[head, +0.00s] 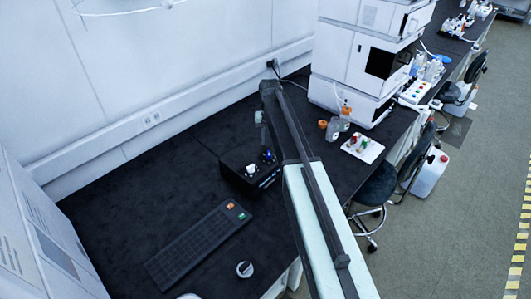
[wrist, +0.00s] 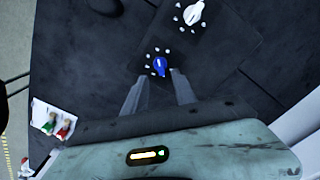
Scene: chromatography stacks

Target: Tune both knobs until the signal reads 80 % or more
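A black control box (head: 250,179) sits on the dark bench, carrying a white knob (head: 251,169) and a blue knob (head: 267,156). In the wrist view the blue knob (wrist: 159,66) lies just beyond my fingertips, and the white knob (wrist: 193,13) is farther up, to the right. Pale dots ring each knob. My gripper (wrist: 160,77) is open, its two fingers apart with nothing visibly held between them. I cannot tell how high it is above the blue knob. No readable signal percentage shows.
A long dark panel (head: 197,244) with orange and green marks lies in front of the box. A round white-and-dark object (head: 244,269) is near the front edge. A white tray (head: 362,148) with small items, bottles and stacked white instruments (head: 350,60) stand to the right.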

